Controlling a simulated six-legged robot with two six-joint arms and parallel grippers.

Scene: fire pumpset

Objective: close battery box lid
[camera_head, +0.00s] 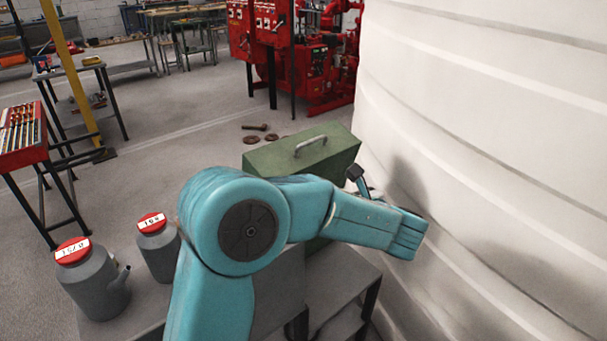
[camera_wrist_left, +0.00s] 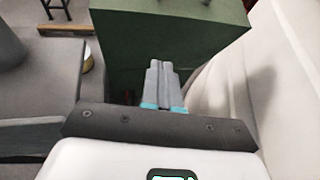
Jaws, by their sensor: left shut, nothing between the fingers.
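The green battery box (camera_head: 265,160) stands beyond my left arm, with a grey handle (camera_head: 311,145) on its flat green top. Its lower part is largely hidden by my arm, so I cannot tell whether the lid is fully down. In the left wrist view the green box face (camera_wrist_left: 140,48) fills the upper middle. My left gripper (camera_wrist_left: 160,66) is shut and empty, its grey fingers together, pointing at the lower part of that face. I cannot tell whether they touch it. In the head view the left fingers are hidden. My right gripper is in neither view.
A large white ribbed tank (camera_head: 480,130) rises close on the right. Two grey cans with red lids (camera_head: 95,285) (camera_head: 158,250) stand on a grey bench at lower left. Rusty metal parts (camera_head: 262,138) lie on the floor behind the box. Red pump equipment (camera_head: 300,50) stands farther back.

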